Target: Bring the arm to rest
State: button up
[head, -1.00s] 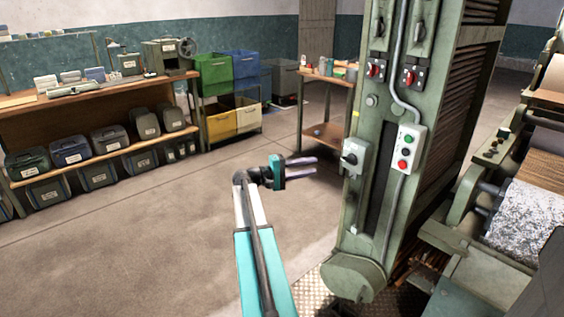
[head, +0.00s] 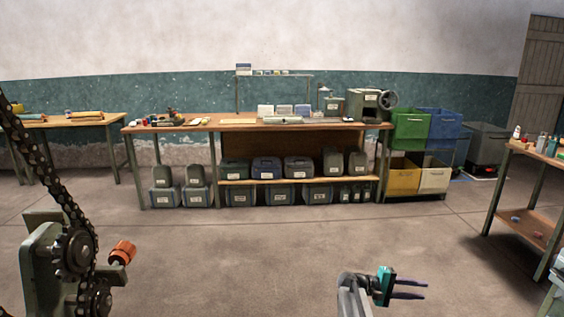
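My gripper (head: 408,289) is at the bottom right of the head view, in front of bare floor. Its teal body and two dark purple fingers point to the right. The fingers are apart with a gap between them, and nothing is held. Part of my arm (head: 352,296) shows below and left of it. The rest of the arm is cut off by the bottom edge.
A chain-and-sprocket machine (head: 72,250) with an orange knob stands at the lower left. A long workbench (head: 200,125) with bins underneath lines the back wall. Coloured crates (head: 410,130) stand right of it. A small table (head: 540,150) is at the right. The middle floor is clear.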

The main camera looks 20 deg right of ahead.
jog(key=s+a+f+n+t+y+p, duration=0.1)
jog(key=s+a+f+n+y, duration=0.2)
jog(key=a+f, duration=0.85)
jog(key=s+a+f+n+t+y+p, duration=0.15)
jog(key=s+a+f, duration=0.25)
jog(key=a+f, duration=0.75)
jog(key=s+a+f+m+y, duration=0.1)
jog(key=s+a+f+y, duration=0.1)
jog(key=s+a, duration=0.4)
jog(key=s+a+f+m+g+y+p, duration=0.1)
jog(key=s+a+f+y, duration=0.2)
jog(key=a, duration=1)
jog(key=s+a+f+m+g+y, duration=0.1)
jog(key=s+a+f+y, duration=0.2)
jog(key=s+a+y, duration=0.3)
jog(key=s+a, duration=0.3)
jog(key=shift+a+f, duration=0.15)
jog(key=shift+a, duration=0.2)
